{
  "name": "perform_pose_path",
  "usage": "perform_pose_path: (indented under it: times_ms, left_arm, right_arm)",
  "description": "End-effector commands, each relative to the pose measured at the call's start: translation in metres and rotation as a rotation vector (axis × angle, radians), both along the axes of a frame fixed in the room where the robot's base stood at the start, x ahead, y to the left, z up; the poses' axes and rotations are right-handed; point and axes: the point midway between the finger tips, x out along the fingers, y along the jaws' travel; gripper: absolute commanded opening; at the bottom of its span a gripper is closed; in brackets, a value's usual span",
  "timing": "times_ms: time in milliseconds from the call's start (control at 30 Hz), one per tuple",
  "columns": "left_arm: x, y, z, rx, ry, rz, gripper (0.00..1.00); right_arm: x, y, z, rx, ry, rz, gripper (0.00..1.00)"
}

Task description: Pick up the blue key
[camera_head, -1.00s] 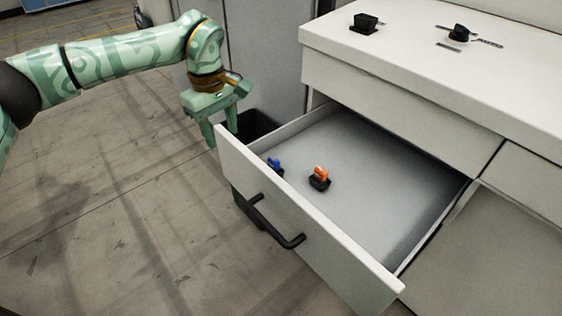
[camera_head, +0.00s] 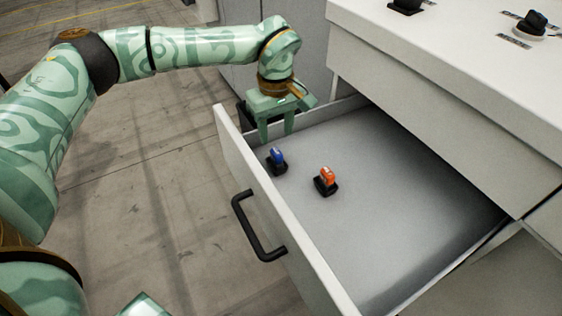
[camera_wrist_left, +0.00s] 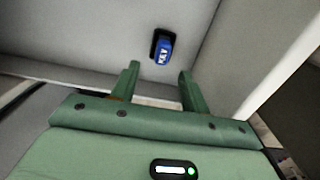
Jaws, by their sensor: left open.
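The blue key (camera_head: 277,155) stands in a small black holder in the open drawer (camera_head: 390,200), near its front left corner. It also shows in the left wrist view (camera_wrist_left: 165,49), upper middle, beyond the fingertips and between their lines. My left gripper (camera_head: 276,130) is open and empty. It hangs over the drawer's left end, above and behind the blue key, apart from it. Its two green fingers (camera_wrist_left: 158,72) stand spread in the left wrist view. My right gripper is not in view.
An orange key (camera_head: 326,176) in a black holder stands right of the blue one. The drawer front with a black handle (camera_head: 258,228) and the side walls bound the space. The white cabinet top (camera_head: 450,45) overhangs the drawer's back. The drawer's right part is clear.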

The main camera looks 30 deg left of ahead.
Motion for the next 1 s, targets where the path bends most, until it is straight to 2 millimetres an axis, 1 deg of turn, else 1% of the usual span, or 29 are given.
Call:
perform_pose_path:
  times_ms: [33, 167, 233, 267, 333, 400, 500, 600, 767, 800, 867, 900, 967, 1000]
  left_arm:
    - [0.0, 0.0, -0.011, -0.001, 0.003, 0.001, 0.45]
    - [0.0, 0.0, -0.018, 0.0, 0.0, 0.001, 0.45]
    - [0.0, 0.001, -0.026, 0.0, 0.001, 0.001, 0.45]
    - [0.0, 0.001, -0.031, 0.0, 0.002, 0.0, 0.45]
    - [0.0, 0.002, -0.047, -0.001, 0.006, 0.001, 0.45]
    - [-0.001, 0.002, -0.059, -0.001, 0.006, 0.001, 0.45]
    - [-0.001, 0.002, -0.068, 0.0, 0.002, 0.001, 0.45]
    - [-0.001, 0.002, -0.07, 0.0, -0.001, 0.001, 0.45]
    - [-0.001, 0.002, -0.068, 0.0, -0.004, 0.001, 0.45]
    - [-0.001, 0.002, -0.068, 0.0, -0.004, 0.001, 0.43]
    - [-0.001, 0.002, -0.068, 0.001, -0.003, 0.001, 0.26]
    - [-0.001, 0.002, -0.068, 0.001, -0.003, 0.001, 0.15]
    - [-0.001, 0.002, -0.068, 0.001, -0.003, 0.001, 0.0]
    - [-0.001, 0.002, -0.068, 0.001, -0.003, 0.001, 0.0]
  right_arm:
    - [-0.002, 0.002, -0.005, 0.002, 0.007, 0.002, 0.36]
    - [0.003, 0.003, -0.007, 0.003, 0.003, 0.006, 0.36]
    - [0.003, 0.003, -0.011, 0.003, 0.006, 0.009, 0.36]
    - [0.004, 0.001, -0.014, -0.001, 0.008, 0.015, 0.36]
    - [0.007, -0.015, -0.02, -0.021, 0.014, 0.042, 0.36]
    - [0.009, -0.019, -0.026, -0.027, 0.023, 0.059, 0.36]
    - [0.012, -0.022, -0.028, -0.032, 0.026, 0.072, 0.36]
    - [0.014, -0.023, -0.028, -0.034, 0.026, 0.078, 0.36]
    - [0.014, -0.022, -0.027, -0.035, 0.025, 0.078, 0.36]
    - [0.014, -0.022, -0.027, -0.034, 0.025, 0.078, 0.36]
    - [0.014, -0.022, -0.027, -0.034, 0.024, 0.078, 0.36]
    - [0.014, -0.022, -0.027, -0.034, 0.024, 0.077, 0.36]
    - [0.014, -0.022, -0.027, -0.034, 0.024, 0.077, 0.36]
    - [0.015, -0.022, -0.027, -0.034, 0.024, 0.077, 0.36]
